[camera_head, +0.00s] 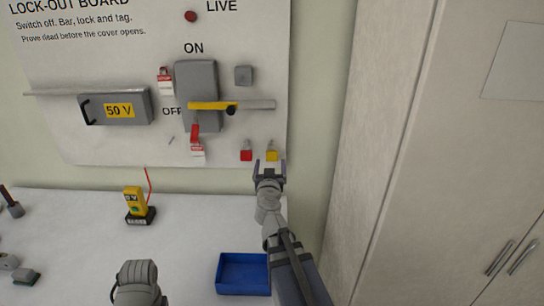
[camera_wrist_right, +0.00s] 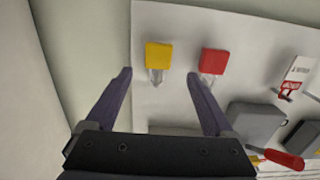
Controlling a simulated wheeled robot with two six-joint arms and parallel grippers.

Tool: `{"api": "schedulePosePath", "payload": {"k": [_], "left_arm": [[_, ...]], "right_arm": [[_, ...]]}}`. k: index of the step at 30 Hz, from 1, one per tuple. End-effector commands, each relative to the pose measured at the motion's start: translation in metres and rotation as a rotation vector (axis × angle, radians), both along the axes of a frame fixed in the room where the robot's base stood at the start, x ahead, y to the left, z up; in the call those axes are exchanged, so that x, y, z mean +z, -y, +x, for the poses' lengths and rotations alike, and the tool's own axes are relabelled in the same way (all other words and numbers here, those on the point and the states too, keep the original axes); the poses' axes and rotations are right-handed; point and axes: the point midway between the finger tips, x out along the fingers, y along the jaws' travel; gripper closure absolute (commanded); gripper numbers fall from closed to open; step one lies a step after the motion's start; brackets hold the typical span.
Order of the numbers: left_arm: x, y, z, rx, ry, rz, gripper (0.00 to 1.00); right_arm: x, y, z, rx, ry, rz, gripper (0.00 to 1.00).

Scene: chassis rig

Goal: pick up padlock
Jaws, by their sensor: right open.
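A yellow padlock (camera_head: 272,155) and a red padlock (camera_head: 246,155) hang side by side low on the white board. My right gripper (camera_head: 270,167) is open and empty, just below and in front of the yellow padlock. In the right wrist view, the yellow padlock (camera_wrist_right: 158,56) shows beyond the gap between the open fingers (camera_wrist_right: 158,75). The red padlock (camera_wrist_right: 212,62) is just outside the right-hand finger in that view. I cannot tell the exact gap in depth.
The board carries a grey switch (camera_head: 196,80) with a yellow-and-grey bar (camera_head: 245,104), red-and-white tags (camera_head: 197,150) and a 50 V cover (camera_head: 145,108). A yellow tester (camera_head: 135,200) and a blue tray (camera_head: 243,290) stand on the bench. A tall cabinet (camera_head: 395,130) stands at right.

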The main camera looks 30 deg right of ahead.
Motion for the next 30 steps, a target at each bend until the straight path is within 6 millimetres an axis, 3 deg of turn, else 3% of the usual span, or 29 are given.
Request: {"api": "schedulePosePath", "payload": {"k": [8, 18, 26, 30], "left_arm": [[-0.001, 0.000, 0.000, 0.000, 0.000, 0.000, 0.50], [-0.003, 0.000, 0.000, 0.000, 0.000, 0.000, 0.50], [-0.003, 0.000, 0.000, 0.000, 0.000, 0.000, 0.50], [-0.003, 0.000, 0.000, 0.000, 0.000, 0.000, 0.50]], "right_arm": [[-0.001, 0.007, 0.011, 0.001, 0.000, 0.000, 0.12], [-0.003, 0.033, 0.048, 0.001, 0.000, 0.000, 0.12], [-0.002, 0.034, 0.049, 0.001, 0.000, 0.000, 0.12], [-0.002, 0.034, 0.049, 0.001, 0.000, 0.000, 0.28]]}}
